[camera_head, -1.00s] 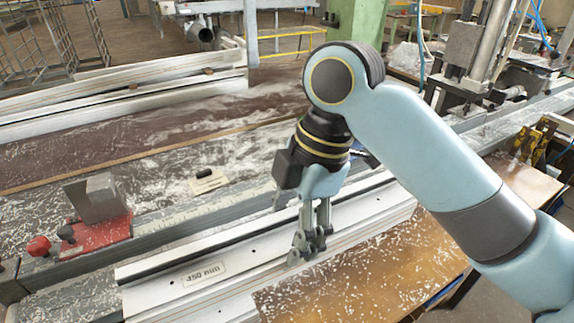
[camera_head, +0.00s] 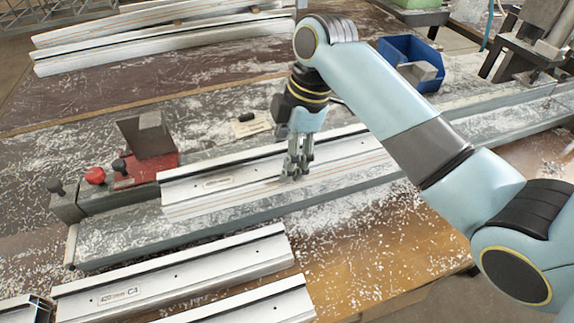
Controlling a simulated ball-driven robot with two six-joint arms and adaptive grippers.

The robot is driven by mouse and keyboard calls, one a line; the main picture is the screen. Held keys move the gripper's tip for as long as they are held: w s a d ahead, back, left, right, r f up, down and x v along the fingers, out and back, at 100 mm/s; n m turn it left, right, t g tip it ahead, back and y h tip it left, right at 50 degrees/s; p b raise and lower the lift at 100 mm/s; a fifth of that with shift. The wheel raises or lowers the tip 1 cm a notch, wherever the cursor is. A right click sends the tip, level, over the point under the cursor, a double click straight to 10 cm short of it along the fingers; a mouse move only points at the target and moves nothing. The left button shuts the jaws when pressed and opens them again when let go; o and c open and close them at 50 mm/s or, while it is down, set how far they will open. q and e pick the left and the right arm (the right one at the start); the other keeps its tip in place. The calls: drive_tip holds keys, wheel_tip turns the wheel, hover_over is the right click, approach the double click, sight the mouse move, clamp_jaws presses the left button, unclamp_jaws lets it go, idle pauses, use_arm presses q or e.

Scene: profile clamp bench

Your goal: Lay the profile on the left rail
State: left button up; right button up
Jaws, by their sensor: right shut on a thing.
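My right gripper (camera_head: 297,168) is shut on a long white aluminium profile (camera_head: 236,177) and points down at it, near the middle of its visible length. The profile carries a small label on its face and lies along the grey metal rail (camera_head: 115,243). Its left end is beside the red stop block (camera_head: 146,168). Its underside is hidden, so I cannot tell whether it rests on the rail or hovers just above. My arm covers part of its right stretch. My left gripper is not in view.
More white profiles (camera_head: 200,279) lie on the wooden bench at the front, and others (camera_head: 165,40) are stacked at the back left. A blue bin (camera_head: 407,52) stands behind my right arm. A small tag (camera_head: 252,125) lies behind the profile. White shavings cover the bench.

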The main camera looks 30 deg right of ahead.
drive_tip(key=shift+d+x, duration=0.2)
drive_tip(key=shift+x, duration=0.8)
drive_tip(key=shift+d+x, duration=0.2)
drive_tip(key=shift+x, duration=0.75)
drive_tip(key=shift+s+f, duration=0.1)
drive_tip(key=shift+f, duration=0.1)
drive_tip(key=o, duration=1.4)
drive_tip(key=shift+s, duration=0.1)
drive_tip(key=shift+o, duration=0.2)
drive_tip(key=shift+r, duration=0.1)
drive_tip(key=v, duration=1.2)
drive_tip(key=shift+s, duration=0.1)
